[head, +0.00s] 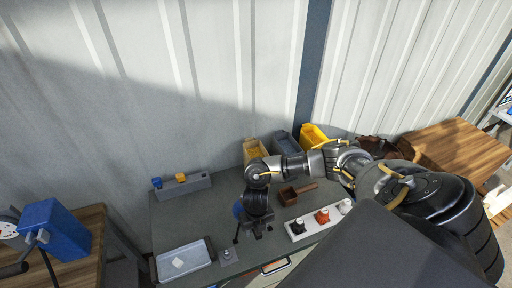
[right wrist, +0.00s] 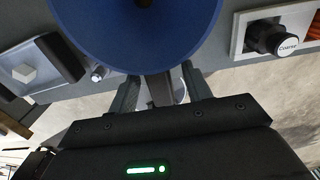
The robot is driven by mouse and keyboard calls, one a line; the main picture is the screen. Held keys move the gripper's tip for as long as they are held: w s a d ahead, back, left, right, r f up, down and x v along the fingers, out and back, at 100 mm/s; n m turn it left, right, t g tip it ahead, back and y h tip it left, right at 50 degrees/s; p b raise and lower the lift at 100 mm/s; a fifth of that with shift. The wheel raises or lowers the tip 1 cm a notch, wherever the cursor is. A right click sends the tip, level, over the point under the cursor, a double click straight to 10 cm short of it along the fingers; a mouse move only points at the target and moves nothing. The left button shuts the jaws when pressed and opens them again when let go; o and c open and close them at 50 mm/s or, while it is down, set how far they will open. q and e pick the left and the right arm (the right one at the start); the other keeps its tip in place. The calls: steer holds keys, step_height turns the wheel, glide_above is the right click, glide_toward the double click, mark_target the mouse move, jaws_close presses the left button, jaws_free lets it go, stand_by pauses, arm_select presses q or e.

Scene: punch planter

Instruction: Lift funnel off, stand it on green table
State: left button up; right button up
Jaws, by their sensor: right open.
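A blue funnel (head: 238,210) shows beside my right gripper (head: 254,230) in the head view, mostly hidden behind the wrist and fingers. In the right wrist view the wide blue cone of the funnel (right wrist: 140,40) fills the top middle. There the right gripper (right wrist: 160,88) has its two fingers apart, at the near rim of the funnel. A grey piece shows between the fingers; I cannot tell what it is. What the funnel sits on is hidden. The green table (head: 170,225) lies under the gripper. My left gripper is not in view.
A white rack (head: 309,229) of knobs stands right, near a brown scoop (head: 288,196). A long grey block (head: 183,189) and bins (head: 255,151) line the back.

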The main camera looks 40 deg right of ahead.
steer(key=shift+f, duration=1.8)
steer(key=shift+c, duration=0.4)
steer(key=c, duration=1)
steer(key=shift+r+p, duration=3.6)
steer(key=shift+r, duration=1.4)
